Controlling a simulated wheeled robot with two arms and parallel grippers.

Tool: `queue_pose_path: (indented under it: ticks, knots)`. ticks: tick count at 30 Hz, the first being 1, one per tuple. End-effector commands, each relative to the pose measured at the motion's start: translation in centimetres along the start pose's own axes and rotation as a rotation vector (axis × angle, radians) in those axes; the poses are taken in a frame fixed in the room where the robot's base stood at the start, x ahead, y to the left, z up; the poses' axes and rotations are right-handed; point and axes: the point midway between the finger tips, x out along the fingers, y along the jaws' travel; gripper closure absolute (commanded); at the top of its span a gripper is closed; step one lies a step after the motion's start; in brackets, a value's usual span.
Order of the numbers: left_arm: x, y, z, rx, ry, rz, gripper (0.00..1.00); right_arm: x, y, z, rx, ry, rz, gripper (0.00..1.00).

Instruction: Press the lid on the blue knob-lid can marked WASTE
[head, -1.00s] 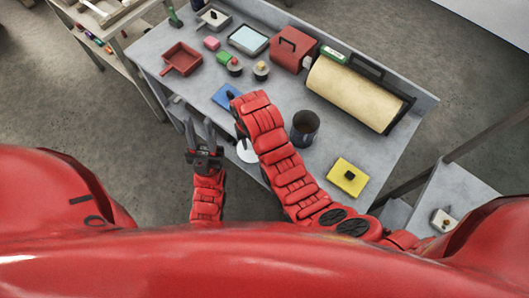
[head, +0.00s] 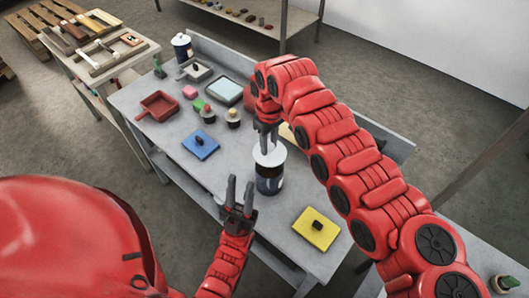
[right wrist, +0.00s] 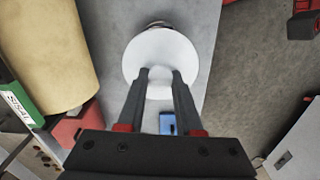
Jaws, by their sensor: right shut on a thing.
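The dark blue can (head: 270,185) stands upright near the front edge of the grey bench, with a pale patch on its side. I cannot read its marking. A round white lid (head: 267,157) is over the can's mouth, and it also shows in the right wrist view (right wrist: 160,62). My right gripper (head: 265,145) is above the can, shut on the lid's knob, which the fingers hide. I cannot tell whether the lid is fully seated or slightly raised. My left gripper (head: 240,188) is open and empty, in front and to the left of the can, fingers pointing up in the picture.
A yellow square lid (head: 316,229) lies right of the can and a blue square lid (head: 200,143) lies to its left. A red tray (head: 158,106) and small jars stand farther back. My right arm hides most of the paper roll, seen in the right wrist view (right wrist: 45,50).

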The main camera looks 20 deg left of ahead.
Motion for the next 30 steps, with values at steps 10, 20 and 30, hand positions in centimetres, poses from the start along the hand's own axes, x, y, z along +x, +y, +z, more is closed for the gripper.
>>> queue_pose_path:
  ticks: [10,20,30]
  knots:
    - [-0.1,0.0,0.0,0.000,0.000,0.000,0.67,1.3,0.0,0.2,-0.011,-0.003,-0.003,1.00]
    - [-1.2,0.1,0.2,0.000,0.000,0.000,0.67,4.9,0.1,0.1,-0.009,0.001,-0.002,1.00]
    - [-2.0,0.1,0.3,0.000,0.000,0.000,0.67,6.3,0.1,0.1,-0.010,0.001,-0.001,1.00]
